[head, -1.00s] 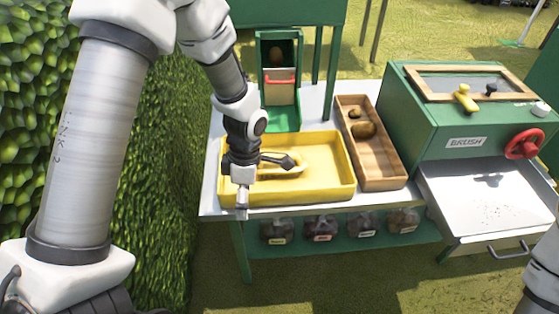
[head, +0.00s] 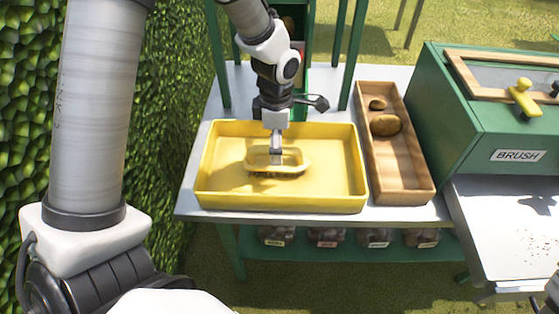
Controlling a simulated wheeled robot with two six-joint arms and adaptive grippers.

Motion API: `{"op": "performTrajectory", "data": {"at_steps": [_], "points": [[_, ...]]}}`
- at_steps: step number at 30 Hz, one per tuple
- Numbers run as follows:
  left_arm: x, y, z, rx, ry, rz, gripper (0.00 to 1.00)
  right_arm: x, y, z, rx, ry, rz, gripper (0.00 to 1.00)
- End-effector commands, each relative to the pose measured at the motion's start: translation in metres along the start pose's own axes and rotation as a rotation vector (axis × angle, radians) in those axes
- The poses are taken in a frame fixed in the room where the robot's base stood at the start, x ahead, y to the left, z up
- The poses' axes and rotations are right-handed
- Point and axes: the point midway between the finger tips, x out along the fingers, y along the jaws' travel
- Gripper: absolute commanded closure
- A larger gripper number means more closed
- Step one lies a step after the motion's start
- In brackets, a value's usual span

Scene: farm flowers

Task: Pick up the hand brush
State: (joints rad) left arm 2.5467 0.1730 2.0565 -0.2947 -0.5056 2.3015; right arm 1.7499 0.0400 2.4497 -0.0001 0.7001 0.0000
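The hand brush (head: 292,168) is yellow and lies in the yellow tray (head: 330,200), near its middle, with its long side across the picture. My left gripper (head: 277,157) points down at the brush from above. Its fingertips overlap the middle of the brush in the picture. I cannot tell whether they touch it or how far apart they are. My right gripper is not in view; only a bit of my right arm shows at the right edge.
A wooden tray (head: 403,170) with brown lumps (head: 386,124) stands right of the yellow tray. A green box labelled BRUSH (head: 518,155) with a metal chute (head: 500,215) is further right. Labelled bags (head: 325,237) sit on the shelf below. A hedge (head: 165,130) rises at the left.

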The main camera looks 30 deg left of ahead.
Motion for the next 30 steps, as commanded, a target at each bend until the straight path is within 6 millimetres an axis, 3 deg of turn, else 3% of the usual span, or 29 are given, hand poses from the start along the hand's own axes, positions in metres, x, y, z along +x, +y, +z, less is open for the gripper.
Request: {"op": "performTrajectory", "data": {"at_steps": [9,16,22,30], "points": [[0.05,0.001,-0.001,0.001,0.001,-0.002,0.1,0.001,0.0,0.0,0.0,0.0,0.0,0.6],[0.052,0.001,-0.001,0.001,0.0,0.0,0.1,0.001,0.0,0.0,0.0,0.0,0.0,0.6],[0.052,0.001,-0.001,0.001,0.0,0.0,0.78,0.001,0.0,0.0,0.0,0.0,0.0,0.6],[0.052,0.001,-0.001,0.001,0.0,0.0,0.79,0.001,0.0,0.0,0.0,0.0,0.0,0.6]]}}
